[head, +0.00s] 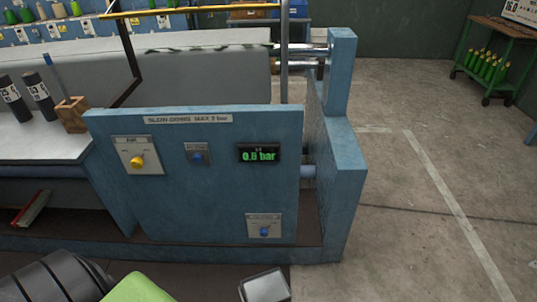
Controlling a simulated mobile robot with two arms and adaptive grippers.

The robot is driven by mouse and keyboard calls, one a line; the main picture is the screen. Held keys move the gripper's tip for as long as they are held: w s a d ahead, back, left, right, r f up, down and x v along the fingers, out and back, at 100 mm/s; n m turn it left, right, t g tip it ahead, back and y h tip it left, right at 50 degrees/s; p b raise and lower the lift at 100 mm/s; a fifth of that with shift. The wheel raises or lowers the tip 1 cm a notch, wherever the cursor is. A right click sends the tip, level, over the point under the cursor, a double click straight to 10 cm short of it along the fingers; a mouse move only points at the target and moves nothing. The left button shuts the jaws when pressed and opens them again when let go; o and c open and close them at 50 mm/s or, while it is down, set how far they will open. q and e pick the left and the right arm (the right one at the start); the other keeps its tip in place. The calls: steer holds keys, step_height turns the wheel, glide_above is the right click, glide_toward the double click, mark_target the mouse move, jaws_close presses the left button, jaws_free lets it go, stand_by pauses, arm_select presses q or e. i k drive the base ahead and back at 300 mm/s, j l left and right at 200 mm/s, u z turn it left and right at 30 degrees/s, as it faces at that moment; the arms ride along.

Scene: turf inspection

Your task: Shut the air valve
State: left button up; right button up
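A blue machine panel (225,220) stands in the middle of the head view. A yellow knob (137,161) sits on a pale plate at its left, with small lettering above it that I cannot read surely. A blue knob (265,231) sits on another pale plate at the lower right, its label too small to read. Which knob is the air valve I cannot tell for sure. A small dark display (259,154) at the upper right reads about 0.6 bar in green. A label strip (188,119) on top ends in "bar".
A small blue-centred plate (197,154) is between knob and display. A blue post (338,150) bounds the panel's right. A green cart (492,60) is far right. Floor on the right is clear.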

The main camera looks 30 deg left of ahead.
mark_target(136, 163)
steer(key=u, duration=1.75)
